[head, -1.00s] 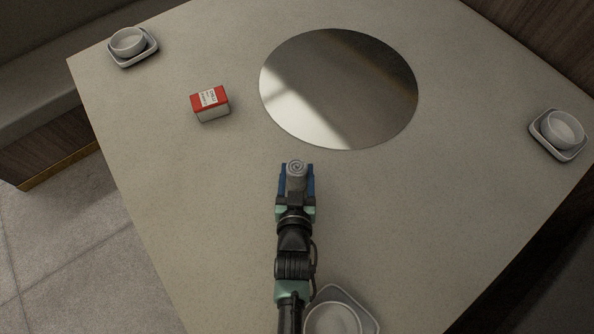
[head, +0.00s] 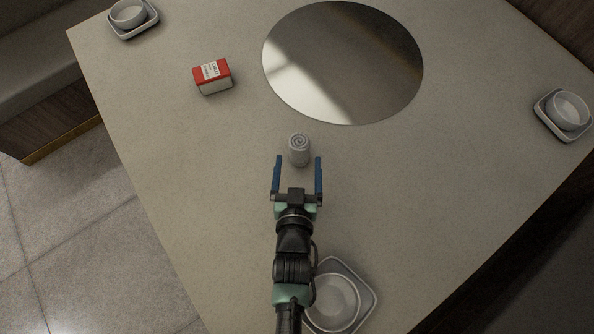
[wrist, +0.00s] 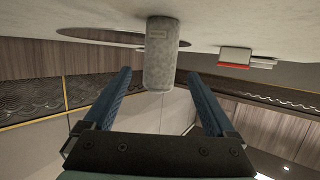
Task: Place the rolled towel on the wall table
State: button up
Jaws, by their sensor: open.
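The rolled towel (head: 299,150) is a small grey roll standing upright on the pale table (head: 200,160), its spiral end facing up. It also shows in the wrist view (wrist: 161,55), where the picture is upside down and the towel hangs from the table surface at the top. My gripper (head: 298,160) is open, with its blue fingers spread wide. The towel stands just beyond the fingertips, between their lines and apart from both fingers.
A round mirror-like disc (head: 343,62) lies behind the towel. A red and white box (head: 212,77) is at the left. Bowls on square plates sit at the far left (head: 129,14), at the right (head: 567,110) and beside my arm (head: 334,302). The table around the towel is clear.

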jog(key=v, duration=0.6)
jog(key=shift+s+r, duration=0.15)
jog(key=shift+s, duration=0.05)
jog(key=w+r+t, duration=0.2)
jog(key=w+r, duration=0.3)
jog(key=r, duration=0.6)
jog(key=w+d+r+t, duration=0.1)
jog(key=w+r+t, duration=0.1)
jog(key=w+r, duration=0.65)
jog(key=w+r+t, duration=0.2)
jog(key=r, duration=1.1)
jog(key=s+r+t, duration=0.2)
jog(key=s+r, duration=0.1)
jog(key=r, duration=0.8)
jog(key=s+r+t, duration=0.2)
jog(key=s+r, duration=0.2)
jog(key=r, duration=0.7)
jog(key=s+r+t, duration=0.2)
jog(key=s+r, duration=0.2)
jog(key=r, duration=0.7)
jog(key=shift+s+a+r+t+y, duration=0.2)
jog(key=shift+a+r+t+y, duration=0.1)
jog(key=shift+r+t, duration=0.1)
